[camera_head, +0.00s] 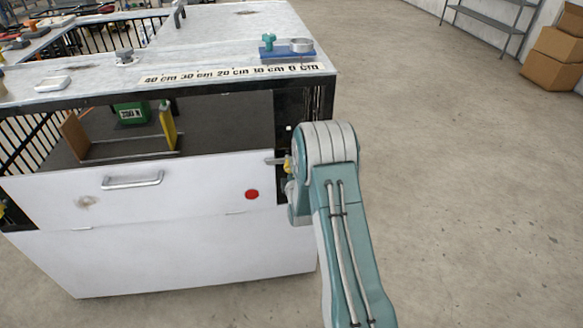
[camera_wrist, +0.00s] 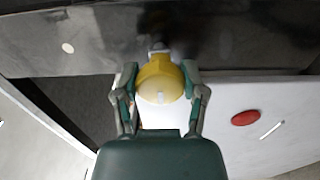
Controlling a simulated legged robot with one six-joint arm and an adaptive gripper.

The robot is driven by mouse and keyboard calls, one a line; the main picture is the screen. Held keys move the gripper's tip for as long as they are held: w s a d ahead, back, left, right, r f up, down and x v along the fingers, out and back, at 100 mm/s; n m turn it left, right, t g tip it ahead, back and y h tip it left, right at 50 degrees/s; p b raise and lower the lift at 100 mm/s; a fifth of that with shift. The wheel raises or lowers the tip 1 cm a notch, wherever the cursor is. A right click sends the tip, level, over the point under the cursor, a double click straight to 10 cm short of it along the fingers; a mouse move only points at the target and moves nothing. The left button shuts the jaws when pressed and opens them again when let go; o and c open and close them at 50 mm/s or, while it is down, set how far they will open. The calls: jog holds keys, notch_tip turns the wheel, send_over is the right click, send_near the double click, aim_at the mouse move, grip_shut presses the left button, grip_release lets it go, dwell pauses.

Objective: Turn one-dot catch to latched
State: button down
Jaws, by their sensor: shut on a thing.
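The catch has a round yellow knob (camera_wrist: 160,82), seen in the middle of the wrist view with a pale mark on its face. My gripper (camera_wrist: 159,72) is shut on this knob, one finger on each side. In the head view a small part of the yellow knob (camera_head: 287,166) shows at the right edge of the white front panel (camera_head: 190,186), with a short grey bar (camera_head: 275,161) pointing left over the panel. My arm hides the rest there. A single white dot (camera_wrist: 68,47) is on the dark frame; it also shows in the head view (camera_head: 289,128).
The panel carries a metal handle (camera_head: 133,181) and a red disc (camera_head: 252,194). Behind it is an open dark bay with a green 200 N block (camera_head: 131,113). A blue fixture (camera_head: 287,54) stands on the bench top (camera_head: 205,35).

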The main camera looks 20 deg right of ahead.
jog(key=shift+a+f, duration=0.15)
jog(key=shift+a, duration=0.05)
jog(key=shift+c, duration=0.7)
grip_release()
jog(key=shift+w, duration=0.1)
jog(key=shift+s, duration=0.3)
jog(key=v, duration=1.1)
jog(key=shift+s, duration=0.15)
jog(key=shift+a, duration=0.15)
